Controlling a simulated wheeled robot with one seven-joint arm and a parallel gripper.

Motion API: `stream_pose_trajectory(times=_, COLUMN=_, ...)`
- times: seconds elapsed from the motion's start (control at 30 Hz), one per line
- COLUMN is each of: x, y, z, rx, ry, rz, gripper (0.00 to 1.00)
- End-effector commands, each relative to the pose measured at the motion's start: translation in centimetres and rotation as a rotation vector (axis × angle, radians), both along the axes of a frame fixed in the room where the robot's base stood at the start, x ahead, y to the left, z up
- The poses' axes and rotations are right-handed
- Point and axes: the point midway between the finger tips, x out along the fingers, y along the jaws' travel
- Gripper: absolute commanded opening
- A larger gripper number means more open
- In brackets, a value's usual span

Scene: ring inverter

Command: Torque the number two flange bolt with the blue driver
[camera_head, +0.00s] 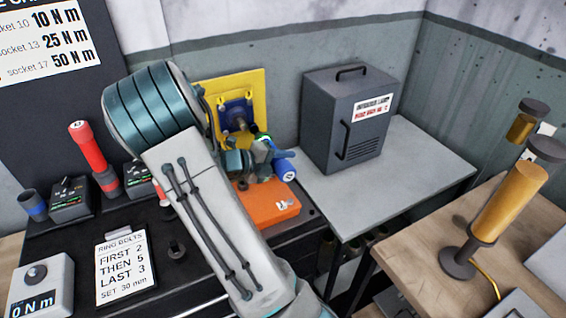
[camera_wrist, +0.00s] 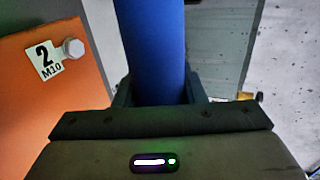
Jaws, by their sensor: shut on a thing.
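My gripper (camera_wrist: 157,92) is shut on the blue driver (camera_wrist: 152,45), whose handle runs up between the fingers in the wrist view. In the head view the blue driver (camera_head: 285,169) shows beside the orange block (camera_head: 268,207), close above its right side. The number two flange bolt (camera_wrist: 73,47) is a pale hex head on the orange block, next to a white tag reading "2 M10". It lies left of the driver in the wrist view. The driver's tip is not visible, and I cannot tell whether it touches anything. My arm hides part of the block.
A yellow plate (camera_head: 247,92) with a blue fixture stands behind the block. A grey cabinet (camera_head: 348,118) sits on the side table at right. A red driver (camera_head: 88,150) stands at left. A card (camera_head: 122,268) reads "First 2, then 5, last 3"; a display (camera_head: 40,287) reads 0 Nm.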

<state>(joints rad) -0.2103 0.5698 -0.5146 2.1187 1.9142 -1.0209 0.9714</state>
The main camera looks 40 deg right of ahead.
Motion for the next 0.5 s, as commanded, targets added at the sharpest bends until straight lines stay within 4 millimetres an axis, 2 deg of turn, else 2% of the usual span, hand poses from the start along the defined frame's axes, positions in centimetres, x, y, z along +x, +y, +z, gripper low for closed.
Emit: stream_pose_trajectory(times=0.5, x=0.67, y=-0.20, z=0.14, rx=-0.003, ry=-0.002, rz=-0.001, gripper=0.08)
